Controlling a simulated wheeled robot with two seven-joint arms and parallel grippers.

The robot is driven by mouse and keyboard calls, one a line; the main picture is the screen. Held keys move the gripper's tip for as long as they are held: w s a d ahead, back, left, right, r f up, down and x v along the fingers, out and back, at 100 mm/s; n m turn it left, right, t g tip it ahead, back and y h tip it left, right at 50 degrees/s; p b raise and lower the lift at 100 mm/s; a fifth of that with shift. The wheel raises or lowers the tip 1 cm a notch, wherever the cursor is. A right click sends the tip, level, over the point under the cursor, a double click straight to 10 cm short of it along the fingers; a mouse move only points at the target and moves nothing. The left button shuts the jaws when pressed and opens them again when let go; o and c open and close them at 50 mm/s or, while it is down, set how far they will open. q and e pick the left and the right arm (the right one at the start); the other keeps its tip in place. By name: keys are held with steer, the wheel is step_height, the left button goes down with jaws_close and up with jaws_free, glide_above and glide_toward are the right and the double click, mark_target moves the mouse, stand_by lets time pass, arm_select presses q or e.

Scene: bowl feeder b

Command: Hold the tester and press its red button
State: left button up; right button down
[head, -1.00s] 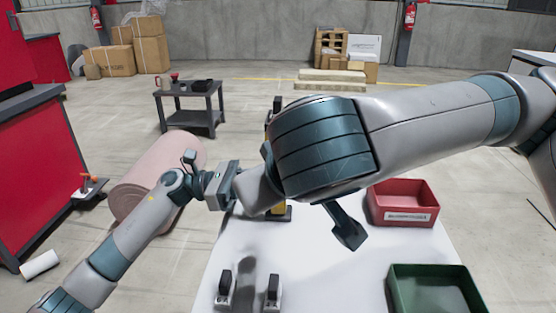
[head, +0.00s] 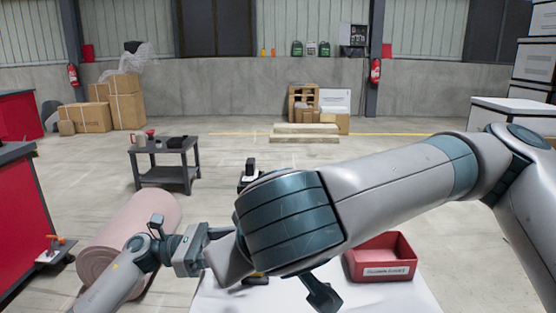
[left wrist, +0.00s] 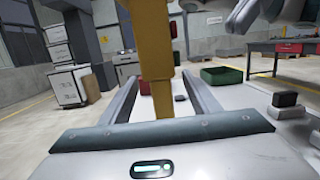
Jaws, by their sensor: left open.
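A yellow upright body, which looks like the tester (left wrist: 155,60), stands between the two spread fingers of my left gripper (left wrist: 162,98) in the left wrist view. I cannot tell whether either finger touches it. In the head view my left gripper (head: 205,250) is at the lower left of centre, and my right arm covers most of the tester. The red button is not visible. My right arm crosses the head view from the right. Its gripper is mostly hidden behind its links, and its jaws cannot be made out.
A green bin (left wrist: 221,76) shows in the left wrist view. A pink roll (head: 130,240) lies on the floor at left. A small dark table (head: 165,160) stands behind it.

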arm_select(q)
steer(key=a, duration=0.3)
steer(key=a+f, duration=0.1)
steer(key=a, duration=0.6)
steer(key=shift+a+f, duration=0.35)
steer(key=shift+a, duration=0.15)
steer(key=a+b, duration=0.5)
steer(key=a, duration=0.2)
steer(key=shift+a, duration=0.35)
